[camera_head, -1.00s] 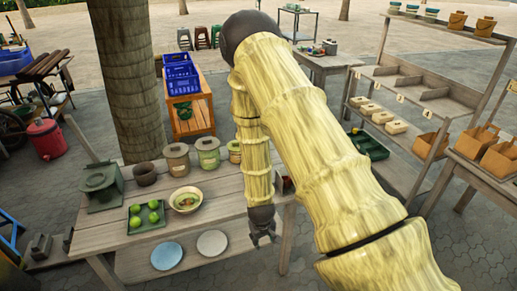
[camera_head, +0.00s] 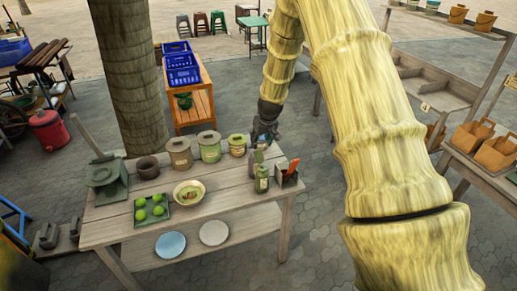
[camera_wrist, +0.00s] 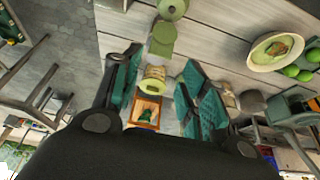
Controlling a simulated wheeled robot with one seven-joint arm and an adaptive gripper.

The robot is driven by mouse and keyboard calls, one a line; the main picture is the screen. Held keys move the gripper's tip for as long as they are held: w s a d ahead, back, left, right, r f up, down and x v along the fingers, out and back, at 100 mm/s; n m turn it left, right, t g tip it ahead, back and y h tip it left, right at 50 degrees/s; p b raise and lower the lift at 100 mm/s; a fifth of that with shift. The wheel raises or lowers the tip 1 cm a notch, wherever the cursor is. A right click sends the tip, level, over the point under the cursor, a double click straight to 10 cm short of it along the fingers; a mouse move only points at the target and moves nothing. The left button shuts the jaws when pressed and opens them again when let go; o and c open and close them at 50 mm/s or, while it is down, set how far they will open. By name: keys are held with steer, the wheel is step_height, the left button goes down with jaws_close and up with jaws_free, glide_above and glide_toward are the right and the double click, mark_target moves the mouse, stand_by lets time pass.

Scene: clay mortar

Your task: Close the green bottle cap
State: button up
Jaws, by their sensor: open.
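A green bottle (camera_head: 262,184) stands upright on the wooden table near its right end; its top is too small to read clearly in the head view. In the wrist view a green body (camera_wrist: 162,38), apparently this bottle, lies beyond and between my fingertips. A round green piece with a hole (camera_wrist: 172,8), possibly its cap, shows at the top edge. My gripper (camera_head: 264,136) is past the bottle at the table's back right. In the wrist view my gripper (camera_wrist: 161,62) is open, with two teal-padded fingers apart and nothing visibly held.
A holder with an orange-handled tool (camera_head: 287,180) stands right of the bottle. Lidded jars (camera_head: 209,148) line the back. A bowl (camera_head: 189,194), a tray of limes (camera_head: 180,218) and a grinder (camera_head: 106,180) stand left. Two plates (camera_head: 214,233) lie on the lower shelf.

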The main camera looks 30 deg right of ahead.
mark_target(258, 151)
steer(key=shift+p+x, duration=1.65)
steer(key=shift+x, duration=2.55)
steer(key=shift+w, duration=0.1)
jaws_close()
